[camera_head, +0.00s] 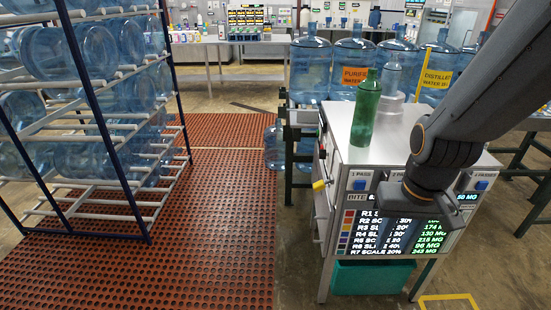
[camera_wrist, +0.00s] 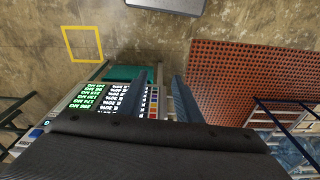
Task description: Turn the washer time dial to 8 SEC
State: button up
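The steel cabinet (camera_head: 353,158) stands at right in the head view, with a lit text screen (camera_head: 372,244) on its front. Above the screen is a row with a "1 PASS" label and blue buttons (camera_head: 359,185). I cannot make out a time dial or an "8 SEC" mark; my arm hides part of the front. My gripper (camera_head: 440,207) is in front of the cabinet's upper front, over the screen's right part. In the wrist view its two fingers are apart with nothing visible between them (camera_wrist: 158,82); the screen (camera_wrist: 105,102) shows beyond them.
A green bottle (camera_head: 366,108) stands on the cabinet top. A yellow-tipped handle (camera_head: 319,185) sticks out at its left side. Large blue jugs (camera_head: 310,68) line the back. A jug rack (camera_head: 75,145) stands at left. The red mat (camera_head: 225,200) between is clear.

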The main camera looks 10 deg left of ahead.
aim_at(323, 154)
jog(key=u, duration=0.2)
jog(key=i, duration=0.5)
jog(key=z, duration=0.55)
jog(key=k, duration=0.55)
jog(key=u, duration=0.5)
jog(key=i, duration=0.45)
jog(key=u, duration=0.05)
jog(key=k, duration=0.4)
jog(key=u, duration=1.6)
jog(key=i, duration=1.05)
jog(key=z, duration=0.3)
